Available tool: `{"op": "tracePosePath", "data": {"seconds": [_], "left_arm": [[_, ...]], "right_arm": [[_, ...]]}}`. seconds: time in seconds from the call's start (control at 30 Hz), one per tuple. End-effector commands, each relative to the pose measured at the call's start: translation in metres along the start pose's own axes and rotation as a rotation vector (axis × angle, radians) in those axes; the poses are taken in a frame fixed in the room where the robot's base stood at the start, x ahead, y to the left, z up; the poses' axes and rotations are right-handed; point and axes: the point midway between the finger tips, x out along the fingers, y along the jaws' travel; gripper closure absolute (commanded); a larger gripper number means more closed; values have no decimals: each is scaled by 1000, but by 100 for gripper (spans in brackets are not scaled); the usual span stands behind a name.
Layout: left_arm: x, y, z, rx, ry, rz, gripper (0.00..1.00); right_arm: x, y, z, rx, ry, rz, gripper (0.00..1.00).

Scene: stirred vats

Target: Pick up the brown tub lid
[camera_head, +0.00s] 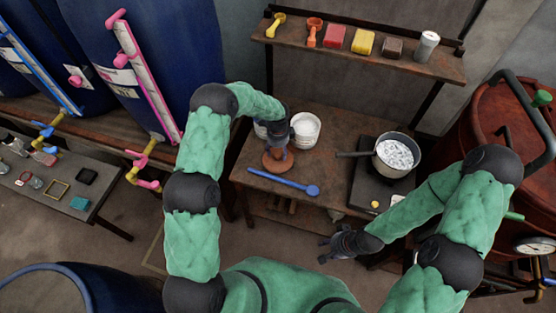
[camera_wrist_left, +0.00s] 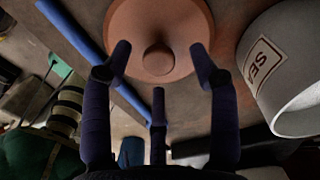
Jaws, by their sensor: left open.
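The brown tub lid (camera_head: 278,164) is a round disc lying flat on the wooden table. In the left wrist view the lid (camera_wrist_left: 160,22) shows a round knob (camera_wrist_left: 157,61) at its middle. My left gripper (camera_head: 281,152) is above the lid, pointing down at it. In the wrist view its dark fingers (camera_wrist_left: 160,65) are spread apart around the knob's sides, with nothing held; I cannot tell the height gap. My right gripper (camera_head: 328,245) is away from the lid, low in front of the table at the right; its finger opening is unclear.
A white tub (camera_head: 306,130) stands close behind the lid; a labelled white tub (camera_wrist_left: 290,75) is at the right in the wrist view. A blue spoon-like tool (camera_head: 285,181) lies in front of the lid. A pot (camera_head: 397,154) sits on a dark plate to the right. A shelf (camera_head: 350,54) hangs behind.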

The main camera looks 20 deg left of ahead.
Motion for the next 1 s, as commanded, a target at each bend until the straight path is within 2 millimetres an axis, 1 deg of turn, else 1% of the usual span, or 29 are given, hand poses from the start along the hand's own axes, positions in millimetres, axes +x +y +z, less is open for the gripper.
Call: {"op": "tracePosePath", "data": {"seconds": [0.03, 0.17, 0.23, 0.43, 0.47, 0.5, 0.57, 0.6, 0.63, 1.0], "left_arm": [[11, 3, -1, 0, 0, 4, 40], [26, 2, 0, -1, 0, 2, 40], [29, 2, 0, -2, 0, 0, 40], [28, 2, 0, -1, 0, 0, 40], [28, 2, 0, -1, 0, 0, 48], [28, 2, 0, -1, 0, 0, 60], [28, 2, 0, -1, 0, 0, 77], [28, 2, 0, -1, 0, 0, 88], [29, 2, 0, -1, 0, 0, 96], [28, 2, -1, -1, 1, 1, 97]], "right_arm": [[3, 1, 0, 0, 0, 0, 60], [6, 2, 0, 0, 0, 0, 60], [6, 2, 0, 0, 0, 0, 60], [5, 2, 0, 0, 0, 0, 60], [5, 2, 0, 0, 0, 0, 60], [5, 2, 0, 0, 0, 0, 60], [5, 2, 0, 0, 0, 0, 60], [5, 2, 0, 0, 0, 0, 60], [5, 2, 0, 0, 0, 0, 60], [5, 2, 0, 0, 0, 0, 60]]}}
